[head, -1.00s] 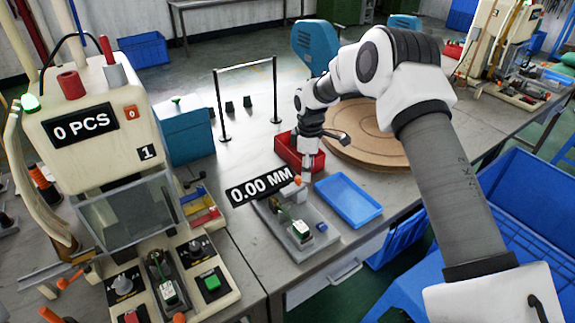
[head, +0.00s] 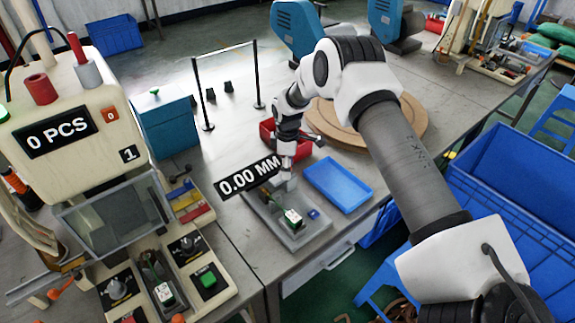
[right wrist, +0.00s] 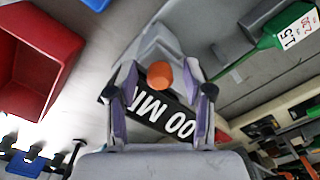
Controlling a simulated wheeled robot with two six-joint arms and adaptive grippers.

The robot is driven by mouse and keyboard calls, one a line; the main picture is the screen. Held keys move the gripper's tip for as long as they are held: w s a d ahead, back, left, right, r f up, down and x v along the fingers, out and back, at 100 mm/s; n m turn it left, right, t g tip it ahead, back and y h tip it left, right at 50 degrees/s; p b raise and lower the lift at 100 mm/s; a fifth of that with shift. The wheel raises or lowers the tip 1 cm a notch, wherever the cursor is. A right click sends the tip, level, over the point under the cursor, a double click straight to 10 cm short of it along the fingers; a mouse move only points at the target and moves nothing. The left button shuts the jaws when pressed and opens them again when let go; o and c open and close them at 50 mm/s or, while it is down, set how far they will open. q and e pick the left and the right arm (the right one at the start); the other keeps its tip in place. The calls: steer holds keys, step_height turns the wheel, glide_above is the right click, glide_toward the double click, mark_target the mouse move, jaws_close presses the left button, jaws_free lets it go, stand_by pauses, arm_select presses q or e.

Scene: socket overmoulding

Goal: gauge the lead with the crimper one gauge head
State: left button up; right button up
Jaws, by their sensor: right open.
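The gauge is a grey plate (head: 258,203) with a black "0.00 MM" display (head: 247,178). A green lead piece with a white label (head: 293,219) lies on the plate; its label (right wrist: 294,28) also shows at the upper right of the right wrist view. Contact with the knob cannot be told. My left gripper is not in view.
A blue tray (head: 338,184) lies right of the gauge, and a red bin (head: 268,132) stands behind. The crimper one machine, with a "0 PCS" display (head: 62,132), stands at the left. A round wooden board (head: 410,135) lies behind my right arm.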

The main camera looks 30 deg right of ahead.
mark_target(277, 180)
jaws_close()
steer(key=shift+s+a, duration=0.15)
steer(key=shift+a, duration=0.95)
steer(key=shift+s+a, duration=0.1)
steer(key=shift+a, duration=1)
steer(key=shift+f, duration=0.1)
steer(key=shift+d, duration=0.1)
steer(key=shift+s, duration=0.1)
